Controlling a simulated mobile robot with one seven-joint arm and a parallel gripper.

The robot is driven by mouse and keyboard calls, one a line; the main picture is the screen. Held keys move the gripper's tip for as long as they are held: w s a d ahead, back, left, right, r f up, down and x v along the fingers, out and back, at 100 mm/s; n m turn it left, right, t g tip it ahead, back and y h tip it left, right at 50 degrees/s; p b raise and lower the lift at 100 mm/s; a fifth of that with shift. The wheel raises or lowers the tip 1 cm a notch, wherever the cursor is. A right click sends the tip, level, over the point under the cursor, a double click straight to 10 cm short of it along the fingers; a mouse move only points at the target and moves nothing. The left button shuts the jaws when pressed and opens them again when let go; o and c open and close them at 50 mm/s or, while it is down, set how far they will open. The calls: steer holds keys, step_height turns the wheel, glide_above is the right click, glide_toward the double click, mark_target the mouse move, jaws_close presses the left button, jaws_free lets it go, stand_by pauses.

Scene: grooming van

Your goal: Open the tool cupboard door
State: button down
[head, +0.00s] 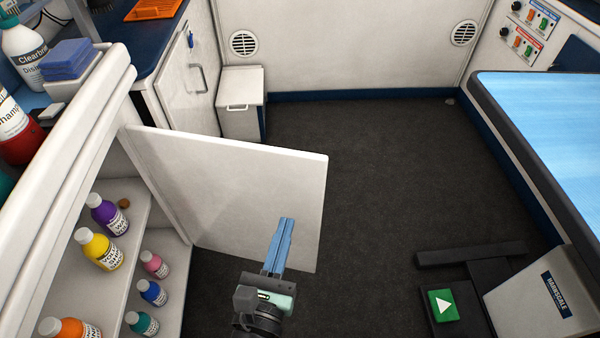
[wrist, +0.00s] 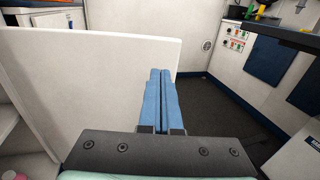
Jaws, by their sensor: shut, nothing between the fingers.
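The tool cupboard door (head: 235,190) is a plain white panel. It stands swung wide open, out over the floor from the cupboard (head: 165,225) at the left. The cupboard's shelves with bottles are exposed. My gripper (head: 285,222) is shut and empty, with its blue fingers in front of the door's lower right part in the head view. In the wrist view the shut fingers (wrist: 160,72) overlap the right edge of the door (wrist: 90,90). I cannot tell whether they touch it. No handle shows on the visible face of the door.
Several bottles, such as a yellow one (head: 98,249), stand on the cupboard shelves. A small white bin (head: 240,105) and another white cupboard with a handle (head: 185,80) are behind the door. A blue-topped table (head: 550,125) is at the right. The dark floor (head: 390,170) between is clear.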

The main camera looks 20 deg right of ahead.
mark_target(304, 163)
steer(key=b+x, duration=0.2)
steer(key=x, duration=0.9)
steer(key=shift+w+d, duration=0.25)
steer(key=shift+w, duration=0.1)
steer(key=shift+w+d+r, duration=0.1)
steer(key=shift+w+d, duration=0.05)
steer(key=shift+w, duration=0.1)
